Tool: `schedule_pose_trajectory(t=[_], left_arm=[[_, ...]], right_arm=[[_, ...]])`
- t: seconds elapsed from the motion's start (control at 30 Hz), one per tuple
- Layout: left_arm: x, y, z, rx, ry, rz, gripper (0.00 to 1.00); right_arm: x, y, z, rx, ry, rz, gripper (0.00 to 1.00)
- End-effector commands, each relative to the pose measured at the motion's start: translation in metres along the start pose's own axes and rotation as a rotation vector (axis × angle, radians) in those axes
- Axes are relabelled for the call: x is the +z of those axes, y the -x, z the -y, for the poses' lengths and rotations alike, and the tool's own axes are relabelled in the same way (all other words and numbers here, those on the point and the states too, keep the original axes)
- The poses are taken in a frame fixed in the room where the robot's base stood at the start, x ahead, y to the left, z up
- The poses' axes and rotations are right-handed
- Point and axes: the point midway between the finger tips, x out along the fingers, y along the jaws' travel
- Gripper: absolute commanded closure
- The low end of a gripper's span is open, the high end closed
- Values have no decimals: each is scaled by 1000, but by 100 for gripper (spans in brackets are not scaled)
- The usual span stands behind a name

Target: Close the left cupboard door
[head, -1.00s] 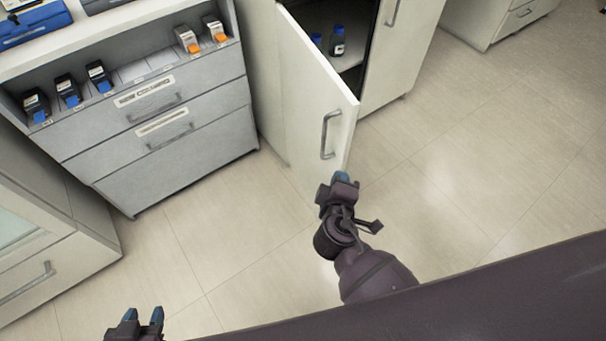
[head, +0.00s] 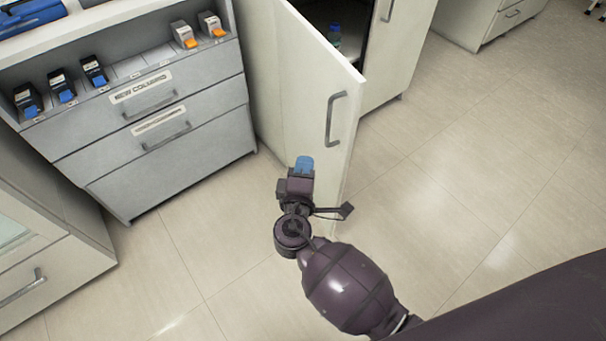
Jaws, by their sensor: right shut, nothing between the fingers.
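The left cupboard door (head: 300,110) is white and stands open, swung out into the room. Its outer face, with a grey vertical handle (head: 331,118) near the free edge, shows to me. Behind it the cupboard's dark inside shows, with a blue-capped bottle (head: 335,36) on a shelf. My right gripper (head: 303,165) has blue fingertips and is shut and empty. In the picture it is in front of the door's lower outer face, below and left of the handle. I cannot tell whether it touches the door. My left gripper is out of view.
The right cupboard door (head: 401,60) is shut. A grey drawer unit (head: 190,90) with several small boxes on its shelf stands left of the cupboard. A white cabinet (head: 50,260) is at far left. The tiled floor (head: 460,150) at right is clear.

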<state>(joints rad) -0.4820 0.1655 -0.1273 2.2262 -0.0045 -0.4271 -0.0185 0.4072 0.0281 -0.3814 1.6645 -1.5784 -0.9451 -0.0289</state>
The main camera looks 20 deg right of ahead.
Motion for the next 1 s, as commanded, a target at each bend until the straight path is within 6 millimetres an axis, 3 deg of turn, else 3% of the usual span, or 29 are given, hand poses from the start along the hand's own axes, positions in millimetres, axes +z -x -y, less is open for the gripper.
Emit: schedule_pose_trajectory(t=[0.27,0.4,0.63,1.0], left_arm=[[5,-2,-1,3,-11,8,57],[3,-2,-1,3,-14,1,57],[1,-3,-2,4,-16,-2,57],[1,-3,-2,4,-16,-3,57]], right_arm=[[0,-50,2,0,2,0,100],[14,-65,1,0,3,1,100],[26,-77,0,-1,1,-1,100],[28,-79,0,-1,0,-1,100]])
